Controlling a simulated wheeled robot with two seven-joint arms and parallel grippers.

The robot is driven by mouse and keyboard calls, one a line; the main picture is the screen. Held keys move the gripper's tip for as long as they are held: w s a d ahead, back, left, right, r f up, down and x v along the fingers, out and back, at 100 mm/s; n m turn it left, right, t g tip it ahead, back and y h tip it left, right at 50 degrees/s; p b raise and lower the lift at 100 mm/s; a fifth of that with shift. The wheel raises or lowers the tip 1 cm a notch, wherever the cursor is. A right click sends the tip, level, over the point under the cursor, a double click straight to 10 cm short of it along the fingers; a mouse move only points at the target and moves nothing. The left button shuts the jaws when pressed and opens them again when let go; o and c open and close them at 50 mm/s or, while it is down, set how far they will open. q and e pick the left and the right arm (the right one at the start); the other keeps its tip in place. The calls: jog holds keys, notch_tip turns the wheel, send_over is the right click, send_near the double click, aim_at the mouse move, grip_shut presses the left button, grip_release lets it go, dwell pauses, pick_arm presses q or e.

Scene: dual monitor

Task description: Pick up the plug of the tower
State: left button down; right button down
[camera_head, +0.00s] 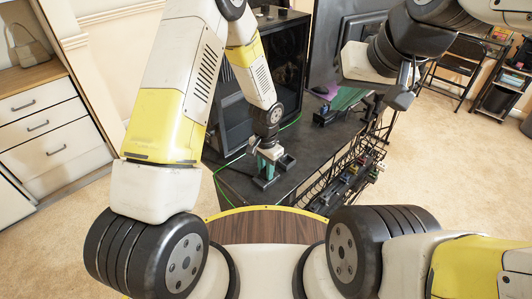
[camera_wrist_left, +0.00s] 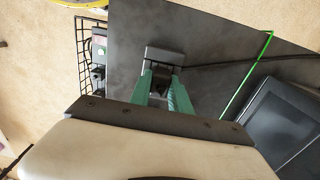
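My left gripper (camera_head: 267,168), with green fingers, points down at the near end of the dark desk. Its fingers (camera_wrist_left: 162,82) are apart in the left wrist view, with a small dark piece (camera_wrist_left: 161,87), probably the plug, between them. Whether they touch it I cannot tell. A dark grey block (camera_wrist_left: 165,54) lies at the fingertips; it also shows in the head view (camera_head: 286,161). A black cable (camera_wrist_left: 215,64) runs right from there. A large black case (camera_head: 285,50), probably the tower, stands behind on the desk. My right gripper (camera_head: 400,97) hangs over the desk's right side; its fingers are unclear.
The desk (camera_head: 315,140) is bare right of my left gripper. A green cable (camera_wrist_left: 246,78) crosses it. A black wire rack (camera_head: 345,172) with small items hangs on its right side. A dark monitor-like box (camera_wrist_left: 280,125) stands close by in the left wrist view.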

pick_arm(q)
jog(key=shift+r, duration=0.15)
jog(key=shift+r, duration=0.35)
jog(key=r, duration=0.2)
jog(key=shift+s+r, duration=0.3)
jog(key=shift+r, duration=0.1)
jog(key=s+r, duration=0.1)
jog(key=s, duration=1.4)
jog(key=shift+s+r, duration=0.2)
jog(key=shift+r, duration=2.2)
